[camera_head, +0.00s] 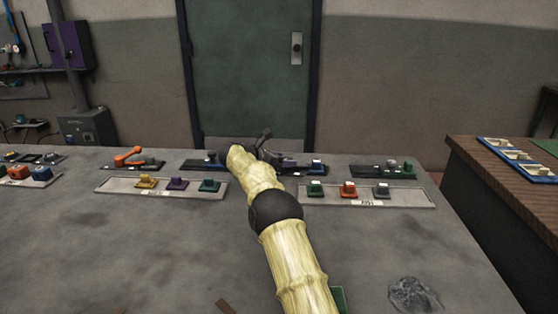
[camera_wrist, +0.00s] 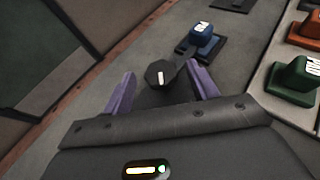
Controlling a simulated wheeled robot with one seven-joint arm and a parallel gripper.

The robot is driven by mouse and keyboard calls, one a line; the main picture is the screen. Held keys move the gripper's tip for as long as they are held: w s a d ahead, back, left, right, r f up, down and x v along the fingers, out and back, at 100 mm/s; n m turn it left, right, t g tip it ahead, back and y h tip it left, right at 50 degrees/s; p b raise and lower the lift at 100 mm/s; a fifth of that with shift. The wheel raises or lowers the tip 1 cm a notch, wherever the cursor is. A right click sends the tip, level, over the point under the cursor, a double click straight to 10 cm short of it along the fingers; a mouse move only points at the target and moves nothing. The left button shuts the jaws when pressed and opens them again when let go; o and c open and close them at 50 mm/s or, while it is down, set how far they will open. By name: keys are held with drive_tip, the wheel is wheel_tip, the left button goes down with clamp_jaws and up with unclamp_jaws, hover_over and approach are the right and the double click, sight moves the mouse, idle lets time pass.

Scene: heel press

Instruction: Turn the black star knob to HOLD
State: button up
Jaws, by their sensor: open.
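A black knob (camera_wrist: 158,74) with a white mark on its top shows in the wrist view. It appears faceted, and I cannot make out its star points. My gripper (camera_wrist: 162,70) is open, with one purple finger to the left of the knob and one to the right. The knob sits around the line of the fingertips; I cannot tell whether either finger touches it. The white mark runs roughly up and down in the wrist view. No HOLD lettering is legible. In the head view my arm hides most of the knob's station.
A blue block (camera_wrist: 203,36) on a dark base stands close beyond the knob, to the right. A green block (camera_wrist: 296,78) and an orange block (camera_wrist: 306,27) stand farther right on a pale strip. An orange lever (camera_head: 130,156) is at left. The near grey bench (camera_head: 150,250) is mostly clear.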

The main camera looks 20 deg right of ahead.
drive_tip(key=p+v, duration=0.1)
drive_tip(key=v, duration=1.6)
drive_tip(key=shift+a+p, duration=0.2)
drive_tip(key=shift+p, duration=0.1)
drive_tip(key=shift+a, duration=0.1)
